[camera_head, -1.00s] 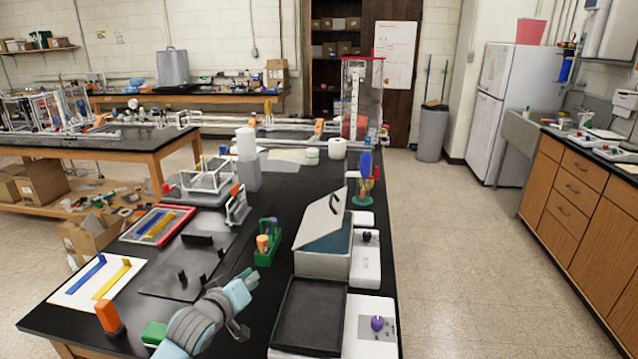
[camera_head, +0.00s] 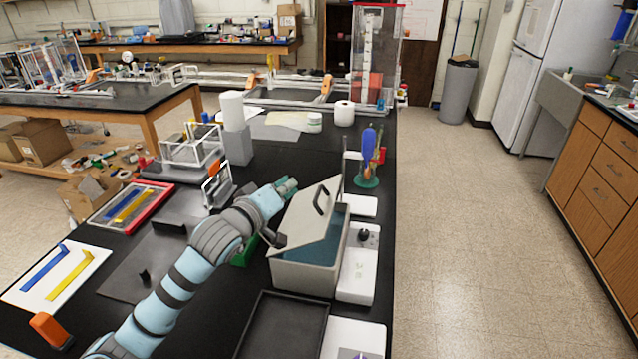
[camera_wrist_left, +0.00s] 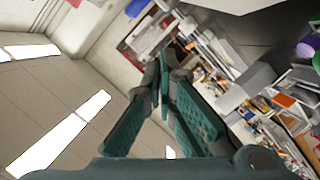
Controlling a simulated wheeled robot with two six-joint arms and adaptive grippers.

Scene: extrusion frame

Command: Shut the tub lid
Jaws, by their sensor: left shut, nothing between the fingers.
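The grey tub (camera_head: 304,279) stands on the black bench. Its lid (camera_head: 306,222) is tilted partly open, rising to the right, with a dark handle (camera_head: 321,199) on its outer face. The blue inside of the tub (camera_head: 325,240) shows under the raised right side. My left gripper (camera_head: 289,186) is shut and empty, just left of the lid's upper part; I cannot tell whether it touches the lid. Its closed teal fingers also show in the left wrist view (camera_wrist_left: 164,82). My right gripper is not in view.
A black tray (camera_head: 297,325) lies in front of the tub. A white device with a dark knob (camera_head: 362,262) stands right of it. A holder with a blue-handled tool (camera_head: 368,160) is behind. A wire stand (camera_head: 217,185) is left of my gripper.

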